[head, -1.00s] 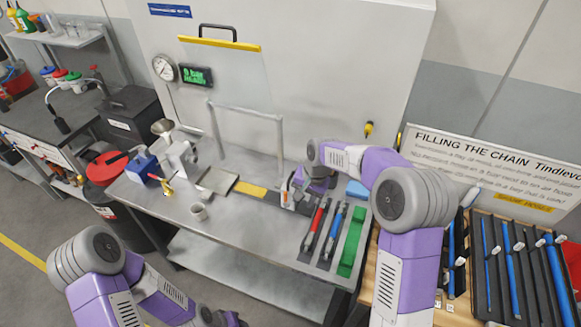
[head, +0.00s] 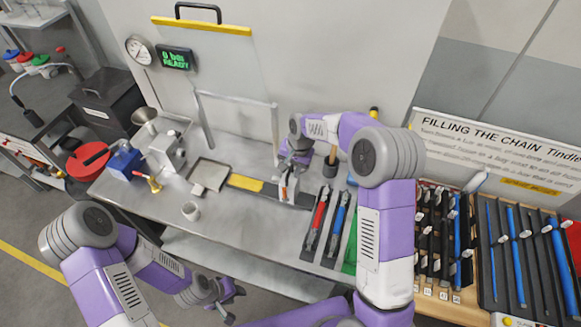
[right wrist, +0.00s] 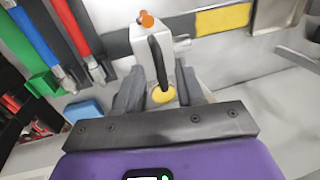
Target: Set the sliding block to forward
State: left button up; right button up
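The sliding block (head: 289,187) is a light grey block with an orange knob on a dark rail on the bench. In the right wrist view the block (right wrist: 147,42) shows close up, with a black lever and a yellow disc (right wrist: 163,94) at its near side. My right gripper (right wrist: 158,82) has its dark fingers apart on either side of the lever and disc. Contact between the fingers and the block cannot be made out. In the head view this gripper (head: 291,165) is just above and behind the block. My left gripper (head: 233,304) is low before the bench, open and empty.
Yellow (head: 245,183) marks the rail left of the block. A red tool (head: 317,216) and a blue tool (head: 337,227) lie to its right. A metal frame (head: 238,103) stands behind.

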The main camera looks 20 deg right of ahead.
jog(key=shift+f, duration=0.1)
grip_shut()
jog(key=shift+w+a, duration=0.1)
dwell(0.3)
